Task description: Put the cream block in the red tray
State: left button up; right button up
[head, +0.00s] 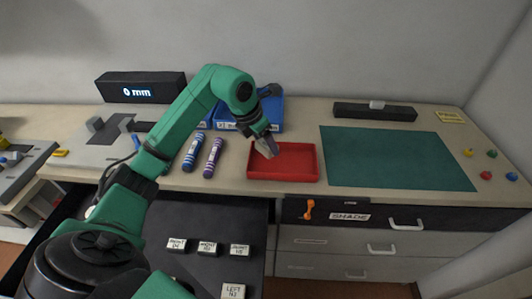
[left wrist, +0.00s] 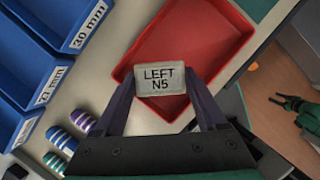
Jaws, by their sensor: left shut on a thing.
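My left gripper (head: 268,148) is shut on a pale cream block. In the left wrist view the block (left wrist: 162,82) sits between the two fingertips, its label reading "LEFT N5" facing the camera. In the head view the fingers hide the block or it is too small to make out. The red tray (head: 300,168) lies on the bench, and the left gripper is over its left part. In the left wrist view the tray (left wrist: 230,28) lies behind and below the block; the exact gap is unclear.
Blue bins (head: 262,108) stand behind the tray. An open dark drawer (head: 200,268) in front holds several small labelled blocks.

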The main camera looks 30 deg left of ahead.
aim_at(266, 155)
pick_arm(q)
notch_tip(266, 155, down, 4)
jog(key=shift+s+d+f+p, duration=0.1)
jog(key=shift+d+f+p, duration=0.05)
jog(key=shift+p, duration=0.2)
jog(key=shift+f, duration=0.3)
pick_arm(e)
jog(key=shift+w+a+r, duration=0.2)
jog(key=shift+w+a, duration=0.2)
jog(key=shift+a, duration=0.05)
jog(key=shift+w+a+r, duration=0.2)
jog(key=shift+w+a, duration=0.15)
jog(key=shift+a, duration=0.1)
pick_arm(q)
jog(key=o, duration=0.9)
jog(key=shift+f, duration=0.1)
jog(key=o, duration=0.4)
pick_arm(e)
jog(key=shift+s+d, duration=0.15)
jog(key=shift+d, duration=0.15)
